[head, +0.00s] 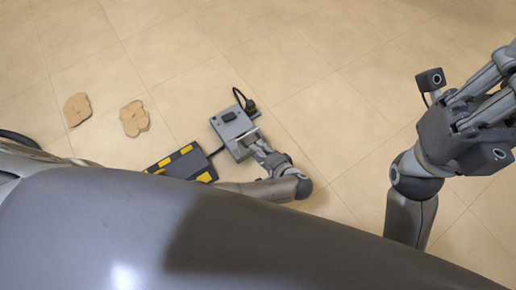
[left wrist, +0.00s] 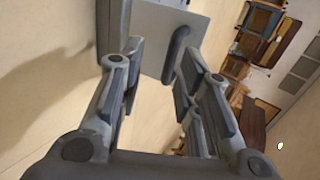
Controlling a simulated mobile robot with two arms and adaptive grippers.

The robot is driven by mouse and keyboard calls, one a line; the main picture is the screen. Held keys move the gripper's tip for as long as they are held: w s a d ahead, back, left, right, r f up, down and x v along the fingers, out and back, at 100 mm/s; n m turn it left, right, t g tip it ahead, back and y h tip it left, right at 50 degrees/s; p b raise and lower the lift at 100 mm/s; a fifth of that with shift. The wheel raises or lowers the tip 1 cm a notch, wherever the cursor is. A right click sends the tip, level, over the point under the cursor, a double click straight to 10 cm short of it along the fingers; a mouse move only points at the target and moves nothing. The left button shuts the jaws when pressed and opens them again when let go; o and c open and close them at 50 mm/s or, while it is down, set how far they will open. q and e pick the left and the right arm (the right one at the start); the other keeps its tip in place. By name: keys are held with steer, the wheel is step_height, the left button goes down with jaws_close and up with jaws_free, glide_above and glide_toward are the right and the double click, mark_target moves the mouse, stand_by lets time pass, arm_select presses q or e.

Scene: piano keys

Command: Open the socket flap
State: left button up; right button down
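A grey socket box (head: 229,125) lies on the tiled floor in the middle of the head view. A pale edge, perhaps its flap, shows on its lower right side by my left gripper (head: 259,143). In the left wrist view a light grey panel (left wrist: 152,30) with a dark grey bar handle (left wrist: 178,55) is just ahead of my left gripper (left wrist: 162,60). The fingers are apart, with the handle close to the right-hand fingertip; I cannot tell if they touch. My right gripper (head: 492,75) is raised at the right edge, its fingertips partly cut off.
A black plug with a cord (head: 249,105) is at the box's far end. A black and yellow unit (head: 185,162) lies left of the box, partly hidden by my body. Two brown flat pieces (head: 77,109) (head: 134,118) lie further left. The floor beyond is clear.

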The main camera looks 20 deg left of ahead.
arm_select(q)
steer(key=v, duration=0.5)
steer(key=shift+s+d+r, duration=0.15)
steer(key=shift+s+r, duration=0.05)
